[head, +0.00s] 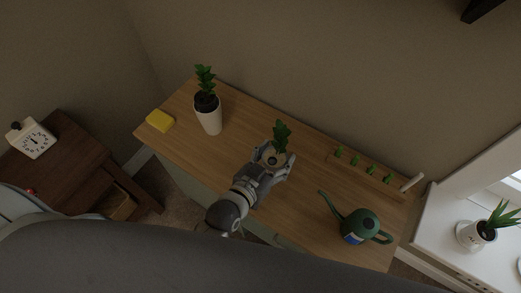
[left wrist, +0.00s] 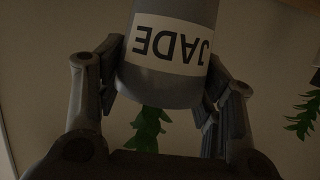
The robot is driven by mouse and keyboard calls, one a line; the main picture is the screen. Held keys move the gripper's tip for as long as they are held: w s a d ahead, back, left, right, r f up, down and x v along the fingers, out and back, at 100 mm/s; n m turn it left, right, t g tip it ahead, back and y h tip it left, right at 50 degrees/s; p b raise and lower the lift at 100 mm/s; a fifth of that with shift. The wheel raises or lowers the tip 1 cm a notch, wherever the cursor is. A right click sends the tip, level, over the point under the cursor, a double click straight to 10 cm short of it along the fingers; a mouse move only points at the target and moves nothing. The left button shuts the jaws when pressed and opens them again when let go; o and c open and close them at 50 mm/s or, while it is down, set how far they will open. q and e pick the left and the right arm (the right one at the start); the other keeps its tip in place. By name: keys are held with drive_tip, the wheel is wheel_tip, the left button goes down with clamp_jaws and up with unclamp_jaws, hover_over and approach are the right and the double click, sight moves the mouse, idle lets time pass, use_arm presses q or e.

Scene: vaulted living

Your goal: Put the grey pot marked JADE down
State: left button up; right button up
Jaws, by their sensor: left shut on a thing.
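The grey pot marked JADE (left wrist: 172,84) fills the middle of the left wrist view, with its white label upside down in the picture. Its green plant (head: 282,135) shows above the fingers in the head view. My left gripper (head: 275,161) is shut on the pot, one finger on each side. It is over the middle of the wooden table (head: 300,205). The fingers hide much of the pot in the head view, and I cannot tell whether its base touches the tabletop. My right gripper is not in view.
A tall white pot with a plant (head: 209,120) and a yellow block (head: 160,120) stand to the left. A green watering can (head: 360,226) stands at the right front. A tray with several small plants (head: 335,163) lies at the back right. Bare wood surrounds the gripper.

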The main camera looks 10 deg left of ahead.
use_arm(q)
drive_tip(key=w+a+f+b, duration=0.2)
drive_tip(key=a+f+b, duration=0.1)
drive_tip(key=f+b, duration=0.1)
drive_tip(key=w+a+f+b, duration=0.3)
drive_tip(key=a+f+b, duration=0.1)
drive_tip(key=b, duration=0.3)
drive_tip(key=w+a+f+b, duration=0.3)
drive_tip(key=f+b, duration=0.1)
drive_tip(key=b, duration=0.1)
drive_tip(key=shift+w+a+f+b, duration=0.15)
drive_tip(key=shift+w+f+b, duration=0.15)
drive_tip(key=shift+f, duration=0.1)
drive_tip(key=shift+r, duration=0.1)
drive_tip(key=shift+s, duration=0.1)
drive_tip(key=o, duration=1.3)
